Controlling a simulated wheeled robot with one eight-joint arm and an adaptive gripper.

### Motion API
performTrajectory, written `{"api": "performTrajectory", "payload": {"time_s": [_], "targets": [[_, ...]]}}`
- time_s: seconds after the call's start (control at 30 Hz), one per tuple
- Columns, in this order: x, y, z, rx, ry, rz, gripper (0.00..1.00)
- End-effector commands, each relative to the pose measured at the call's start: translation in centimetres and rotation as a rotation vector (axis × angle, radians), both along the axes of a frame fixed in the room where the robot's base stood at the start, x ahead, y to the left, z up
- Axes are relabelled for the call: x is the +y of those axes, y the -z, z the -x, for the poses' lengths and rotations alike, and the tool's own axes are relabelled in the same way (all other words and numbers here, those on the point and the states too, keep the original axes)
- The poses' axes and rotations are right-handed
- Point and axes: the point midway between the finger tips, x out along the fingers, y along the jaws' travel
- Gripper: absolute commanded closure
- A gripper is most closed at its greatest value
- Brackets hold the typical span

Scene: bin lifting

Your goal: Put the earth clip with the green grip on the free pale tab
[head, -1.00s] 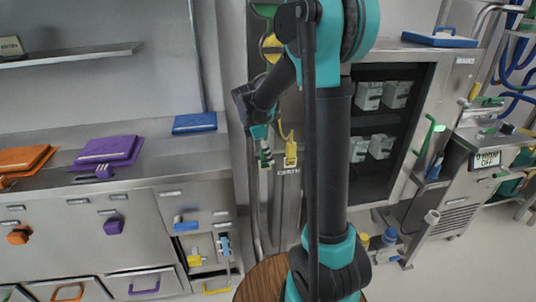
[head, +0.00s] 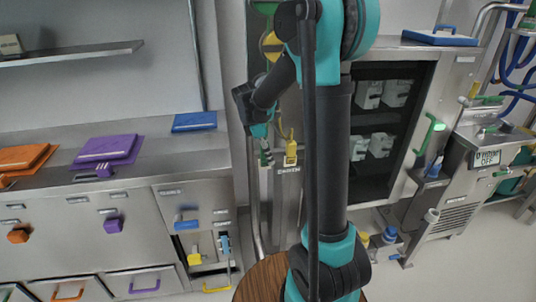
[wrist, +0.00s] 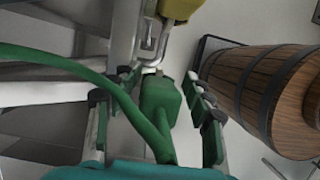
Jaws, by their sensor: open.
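The earth clip with the green grip (wrist: 160,98) sits between the fingers of my gripper (wrist: 152,108) in the wrist view. The fingers are open, with a gap on each side of the grip. Its metal nose points up the picture at pale metal (wrist: 150,48); I cannot tell whether it is fixed on the tab. Its green cable (wrist: 70,62) arcs to the left. A yellow-gripped clip (wrist: 180,8) is just beyond, and shows in the head view (head: 290,148) on the post. In the head view my gripper (head: 265,156) is left of it, small and partly hidden.
A wooden barrel-like thing with dark bands (wrist: 262,85) stands close on the right in the wrist view. In the head view, a steel counter with drawers (head: 150,150) is on the left and an open dark cabinet (head: 385,120) on the right.

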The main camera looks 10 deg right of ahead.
Motion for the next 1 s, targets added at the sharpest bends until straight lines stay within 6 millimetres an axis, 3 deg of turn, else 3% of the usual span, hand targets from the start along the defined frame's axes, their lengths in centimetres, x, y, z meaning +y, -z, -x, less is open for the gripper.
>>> {"api": "performTrajectory", "payload": {"time_s": [0.27, 0.7, 1.0], "targets": [[0.7, -2.2, 0.0, 0.000, -0.001, 0.000, 0.48], [3.1, -10.0, 0.0, 0.000, -0.001, 0.000, 0.48], [3.6, -11.5, 0.0, 0.000, 0.000, 0.000, 0.48]]}}
